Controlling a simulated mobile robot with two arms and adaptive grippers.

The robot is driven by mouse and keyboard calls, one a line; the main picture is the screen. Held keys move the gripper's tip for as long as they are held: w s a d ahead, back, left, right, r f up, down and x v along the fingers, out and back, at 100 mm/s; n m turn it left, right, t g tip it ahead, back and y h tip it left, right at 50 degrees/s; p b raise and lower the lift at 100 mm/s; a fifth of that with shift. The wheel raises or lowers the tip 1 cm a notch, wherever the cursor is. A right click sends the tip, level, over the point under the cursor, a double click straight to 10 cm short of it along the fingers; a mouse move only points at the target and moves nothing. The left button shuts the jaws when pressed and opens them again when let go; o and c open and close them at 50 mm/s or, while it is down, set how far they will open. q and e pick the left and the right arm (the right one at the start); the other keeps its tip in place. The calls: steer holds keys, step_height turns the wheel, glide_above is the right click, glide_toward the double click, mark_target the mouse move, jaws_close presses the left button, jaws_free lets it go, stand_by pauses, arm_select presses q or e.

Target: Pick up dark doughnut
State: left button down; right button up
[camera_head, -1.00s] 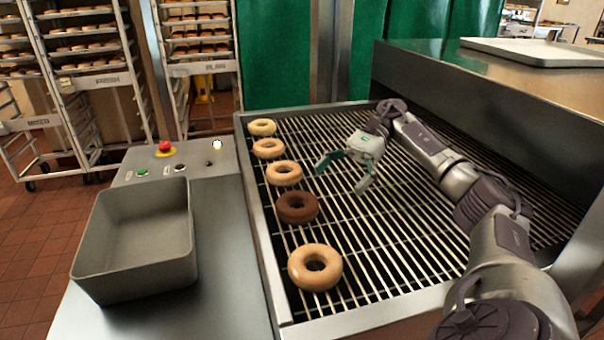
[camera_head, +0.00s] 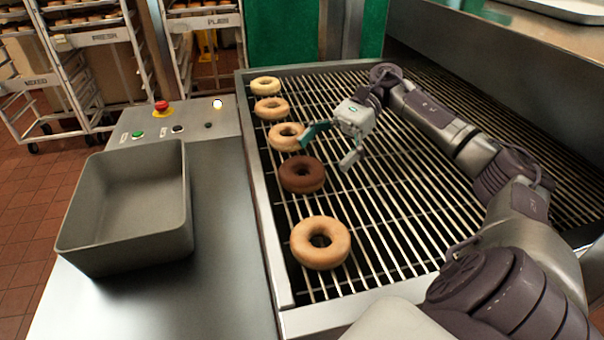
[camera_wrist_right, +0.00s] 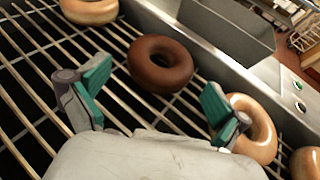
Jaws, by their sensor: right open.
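The dark doughnut (camera_head: 302,175) is chocolate brown and lies flat on the wire grate, between a light doughnut nearer me and another farther off. In the right wrist view the dark doughnut (camera_wrist_right: 160,64) lies ahead of the fingertips, roughly between them and apart from both. My right gripper (camera_head: 332,146) is open and empty, just right of and beyond the dark doughnut. In the right wrist view my right gripper (camera_wrist_right: 152,92) shows two green-padded fingers spread wide. One finger partly covers a light doughnut (camera_wrist_right: 252,128). My left gripper is not in view.
Light doughnuts stand in the same row: a near one (camera_head: 320,243) and one close to the fingers (camera_head: 287,136). A grey bin (camera_head: 125,240) sits on the metal counter (camera_head: 215,290) at left. A red button (camera_head: 161,107) is behind it.

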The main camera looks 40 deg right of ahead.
mark_target(313, 161)
steer(key=x, duration=0.4)
steer(key=shift+a, duration=0.15)
steer(key=shift+a+f, duration=0.2)
steer(key=shift+a, duration=0.3)
steer(key=shift+w, duration=0.1)
steer(key=c, duration=0.8)
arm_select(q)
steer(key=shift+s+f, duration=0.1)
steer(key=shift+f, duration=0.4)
